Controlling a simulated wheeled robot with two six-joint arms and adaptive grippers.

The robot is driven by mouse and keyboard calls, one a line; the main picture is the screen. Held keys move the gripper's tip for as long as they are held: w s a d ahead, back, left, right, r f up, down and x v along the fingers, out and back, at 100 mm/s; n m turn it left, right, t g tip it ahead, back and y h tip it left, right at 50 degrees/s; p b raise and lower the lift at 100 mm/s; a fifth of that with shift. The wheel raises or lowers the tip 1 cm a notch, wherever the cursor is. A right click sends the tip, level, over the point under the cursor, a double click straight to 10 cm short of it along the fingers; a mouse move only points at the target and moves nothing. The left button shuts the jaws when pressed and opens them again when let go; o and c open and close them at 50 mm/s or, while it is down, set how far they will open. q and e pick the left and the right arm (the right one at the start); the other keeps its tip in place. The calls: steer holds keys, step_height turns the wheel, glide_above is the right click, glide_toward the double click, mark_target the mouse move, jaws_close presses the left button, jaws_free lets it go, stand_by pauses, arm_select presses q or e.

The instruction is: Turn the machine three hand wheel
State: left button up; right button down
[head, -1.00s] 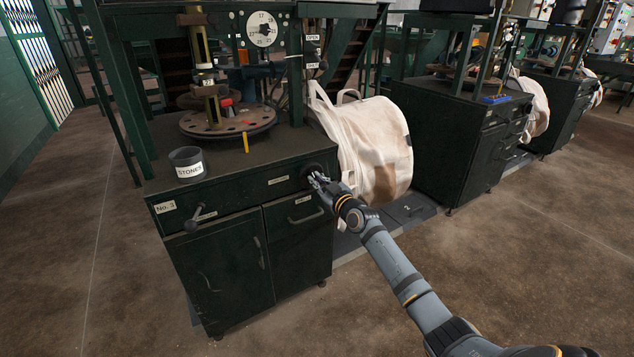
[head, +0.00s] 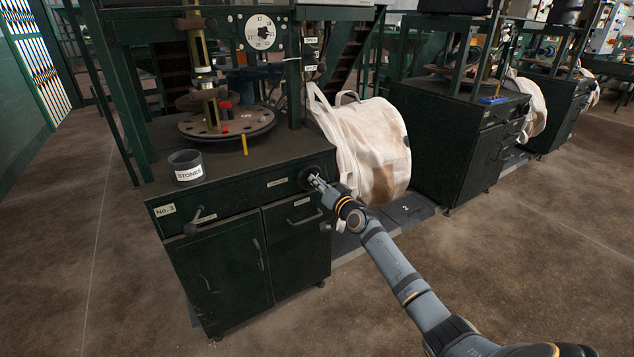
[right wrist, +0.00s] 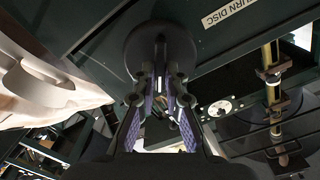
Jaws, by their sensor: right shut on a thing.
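The hand wheel (head: 307,177) of machine No. 3 is a dark round disc at the upper right corner of the green cabinet's front. In the right wrist view the hand wheel (right wrist: 158,48) shows close up, straight ahead. My right gripper (head: 315,181) is at the hand wheel, with its fingers shut on it. In the right wrist view my right gripper's fingertips (right wrist: 161,75) come together in front of the disc. The exact part between them is hard to make out. My left gripper is not in view.
The green cabinet (head: 215,265) carries a round disc table (head: 200,130) and a grey STONES cup (head: 186,165). A crank handle (head: 196,222) sticks out at its front left. A white bulk bag (head: 365,140) hangs close behind my right gripper. The floor in front is clear.

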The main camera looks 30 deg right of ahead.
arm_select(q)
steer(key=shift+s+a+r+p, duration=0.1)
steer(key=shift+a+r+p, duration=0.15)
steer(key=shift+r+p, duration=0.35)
arm_select(e)
steer(key=shift+d+f+m, duration=0.1)
steer(key=shift+m, duration=1.5)
steer(key=shift+f+m, duration=0.1)
steer(key=shift+m, duration=1.5)
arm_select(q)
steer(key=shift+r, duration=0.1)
arm_select(e)
steer(key=c, duration=1.4)
jaws_free()
steer(key=shift+r, duration=0.1)
